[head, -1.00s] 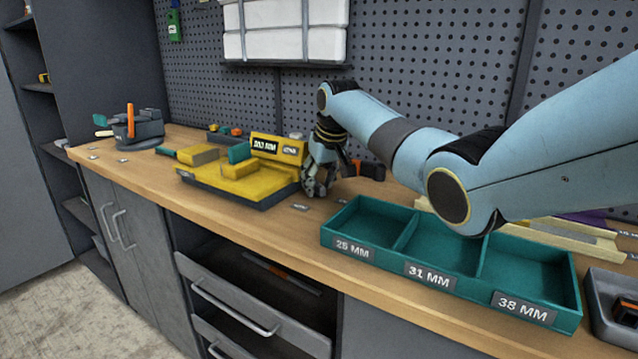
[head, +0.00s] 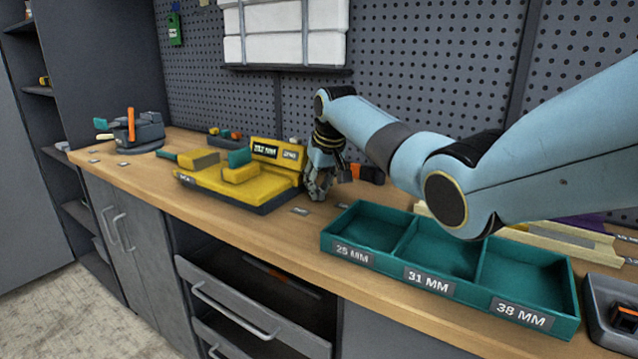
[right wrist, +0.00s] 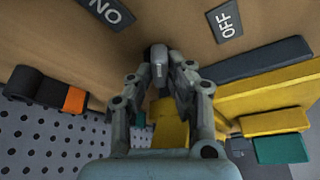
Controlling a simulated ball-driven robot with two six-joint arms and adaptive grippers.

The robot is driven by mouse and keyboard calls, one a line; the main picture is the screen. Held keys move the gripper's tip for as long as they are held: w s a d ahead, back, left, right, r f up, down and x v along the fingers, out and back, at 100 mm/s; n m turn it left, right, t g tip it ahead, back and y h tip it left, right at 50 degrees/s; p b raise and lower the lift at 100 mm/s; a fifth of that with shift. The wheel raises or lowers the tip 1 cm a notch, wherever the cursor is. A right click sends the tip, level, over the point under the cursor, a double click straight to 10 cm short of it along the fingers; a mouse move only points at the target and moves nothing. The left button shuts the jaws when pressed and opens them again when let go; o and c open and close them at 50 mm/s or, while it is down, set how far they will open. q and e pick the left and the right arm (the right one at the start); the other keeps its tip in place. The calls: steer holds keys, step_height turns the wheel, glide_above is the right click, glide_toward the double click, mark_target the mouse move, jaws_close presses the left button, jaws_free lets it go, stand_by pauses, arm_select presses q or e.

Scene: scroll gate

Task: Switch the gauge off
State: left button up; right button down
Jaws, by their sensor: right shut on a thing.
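The yellow gauge (head: 235,195), with a dark MM display (head: 265,151) whose digits are too small to read surely, stands on the bench in the head view. Part of it shows at the right of the right wrist view (right wrist: 270,90). My right gripper (head: 318,192) is down at the bench just right of the gauge. In the right wrist view its fingers (right wrist: 161,75) are shut on a small grey lever (right wrist: 158,58). The lever stands between an ON plate (right wrist: 105,10) and an OFF plate (right wrist: 225,20), the OFF one nearer the gauge. My left gripper is out of view.
A teal tray (head: 385,275) with three compartments marked 25, 31 and 38 MM stands in front of my right arm. A black and orange object (head: 366,173) lies close behind the gripper. A dark fixture with an orange handle (head: 131,125) stands at the far left.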

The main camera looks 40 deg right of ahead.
steer(key=m+p, duration=0.1)
steer(key=m+h+p, duration=0.1)
steer(key=m, duration=0.1)
steer(key=shift+a+r+p, duration=0.1)
steer(key=shift+r+p, duration=0.1)
steer(key=shift+p, duration=0.15)
steer(key=shift+w+m+g, duration=0.1)
steer(key=shift+m+g, duration=0.2)
steer(key=shift+m, duration=0.1)
steer(key=shift+f+m+h, duration=0.15)
steer(key=shift+m+h, duration=0.35)
steer(key=shift+m, duration=0.4)
steer(key=m+g, duration=0.1)
steer(key=m, duration=0.1)
steer(key=shift+f+m+h+b, duration=0.1)
steer(key=shift+m+h+b, duration=0.2)
steer(key=shift+h+b, duration=0.1)
steer(key=shift+w+m+g+h+b, duration=0.1)
steer(key=shift+m+g+h+b, duration=0.3)
steer(key=shift+m+b, duration=1)
steer(key=shift+m, duration=0.3)
steer(key=c, duration=1.3)
jaws_free()
